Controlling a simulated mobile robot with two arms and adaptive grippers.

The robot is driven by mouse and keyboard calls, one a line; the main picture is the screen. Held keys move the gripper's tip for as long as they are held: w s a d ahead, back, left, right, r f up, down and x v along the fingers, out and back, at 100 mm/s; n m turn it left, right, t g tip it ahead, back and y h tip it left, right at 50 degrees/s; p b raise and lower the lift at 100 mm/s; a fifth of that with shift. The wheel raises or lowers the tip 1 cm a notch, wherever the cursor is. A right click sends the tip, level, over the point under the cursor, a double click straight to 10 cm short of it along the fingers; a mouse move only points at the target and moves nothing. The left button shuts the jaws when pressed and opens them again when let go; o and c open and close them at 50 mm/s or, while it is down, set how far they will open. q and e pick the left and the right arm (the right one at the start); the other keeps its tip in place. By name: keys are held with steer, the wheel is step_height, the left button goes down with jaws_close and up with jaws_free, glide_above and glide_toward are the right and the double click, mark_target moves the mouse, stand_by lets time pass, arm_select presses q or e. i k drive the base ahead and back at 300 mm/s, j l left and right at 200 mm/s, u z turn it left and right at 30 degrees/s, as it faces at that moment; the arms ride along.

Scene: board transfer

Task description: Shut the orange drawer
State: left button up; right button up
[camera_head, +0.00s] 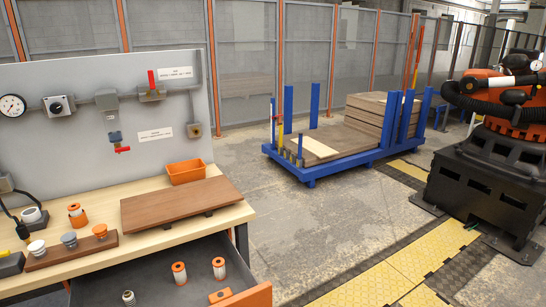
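The drawer (201,248) under the wooden workbench is pulled open. Its inside is dark grey, and part of its orange front panel (247,297) shows at the bottom edge of the head view. The rest of the front and any handle are out of frame. Several things stand in the drawer, among them two white cylinders with orange tops, one at the left (180,275) and one at the right (219,269). Neither of my grippers is in view.
A brown board (180,200) lies on the workbench top (100,256). An orange bin (186,172) stands behind it. A wooden holder with knobs (72,250) is at the left. A blue cart (310,174) with boards and an orange robot arm (505,95) stand beyond open floor.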

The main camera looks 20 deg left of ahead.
mark_target(151, 278)
steer(key=u, duration=1.55)
